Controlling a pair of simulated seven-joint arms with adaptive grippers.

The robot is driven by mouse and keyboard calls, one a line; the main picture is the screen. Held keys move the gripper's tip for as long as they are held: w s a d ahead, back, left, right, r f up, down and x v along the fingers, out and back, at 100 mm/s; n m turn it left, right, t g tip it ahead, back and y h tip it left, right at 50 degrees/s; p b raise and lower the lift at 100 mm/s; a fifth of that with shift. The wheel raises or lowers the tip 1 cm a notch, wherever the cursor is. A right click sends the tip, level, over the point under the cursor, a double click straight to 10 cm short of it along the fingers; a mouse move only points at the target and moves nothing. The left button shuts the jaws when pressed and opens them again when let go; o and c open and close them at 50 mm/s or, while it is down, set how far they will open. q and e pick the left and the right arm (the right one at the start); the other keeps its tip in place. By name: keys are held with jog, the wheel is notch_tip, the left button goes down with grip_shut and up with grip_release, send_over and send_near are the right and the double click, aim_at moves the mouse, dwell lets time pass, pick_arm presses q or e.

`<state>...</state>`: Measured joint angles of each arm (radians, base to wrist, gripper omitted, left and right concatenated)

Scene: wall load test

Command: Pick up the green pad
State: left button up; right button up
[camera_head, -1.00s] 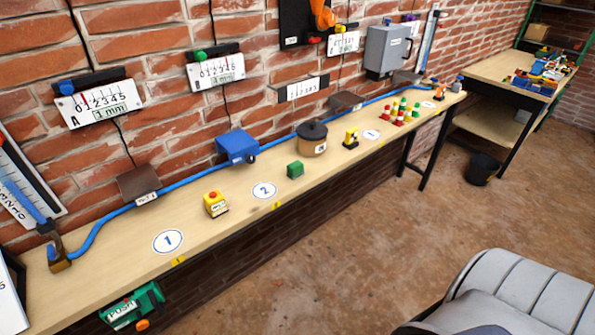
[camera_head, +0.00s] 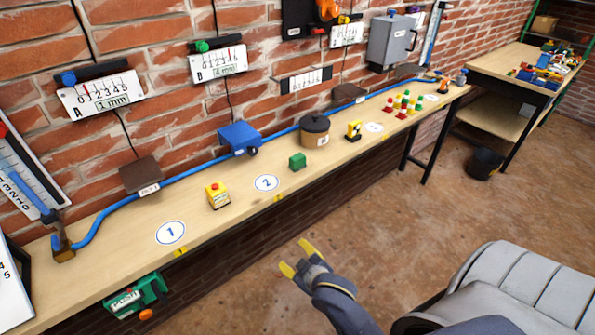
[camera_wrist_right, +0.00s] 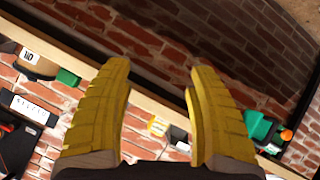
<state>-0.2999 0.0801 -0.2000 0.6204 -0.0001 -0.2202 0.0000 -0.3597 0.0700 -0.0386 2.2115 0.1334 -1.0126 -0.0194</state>
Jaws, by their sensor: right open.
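The green pad (camera_head: 298,161) is a small green block on the long wooden shelf, just right of the round marker 2. It also shows in the right wrist view (camera_wrist_right: 68,77), left of my fingers. My right gripper (camera_head: 297,257) has yellow fingers and is in front of the shelf, over the floor side, below and apart from the pad. In the right wrist view the gripper (camera_wrist_right: 160,80) is open with nothing between its fingers. My left gripper is not in view.
A red-topped yellow button box (camera_head: 217,195) and a dark-lidded pot (camera_head: 315,131) stand on the shelf on either side of the pad. A blue vise-like block (camera_head: 238,138) sits behind it. A blue hose (camera_head: 185,172) runs along the wall.

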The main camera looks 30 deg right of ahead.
jog(key=w+d+r+m+t+h, duration=0.1)
jog(key=w+d+r+m+t, duration=0.2)
jog(key=w+r, duration=0.5)
jog(key=w+r+m+t, duration=0.3)
jog(key=r+m+t, duration=0.15)
jog(key=r, duration=0.75)
jog(key=w+d+r+m+t+h, duration=0.1)
jog(key=w+d+r+m+t, duration=0.2)
jog(key=w+r, duration=0.45)
jog(key=s+d+r+m+g+h, duration=0.2)
jog(key=d+r+m+g+h, duration=0.65)
jog(key=m, duration=0.85)
jog(key=s+d+r+m+g+h, duration=0.2)
jog(key=d+r+m+g+h, duration=0.3)
jog(key=d+m+g+h, duration=0.7)
jog(key=m+g+y, duration=0.1)
jog(key=m+y, duration=1.7)
jog(key=y, duration=0.1)
send_near(296, 157)
jog(key=x, duration=1.1)
jog(key=shift+w+d+f, duration=0.1)
jog(key=shift+d+f, duration=0.1)
jog(key=shift+f, duration=0.05)
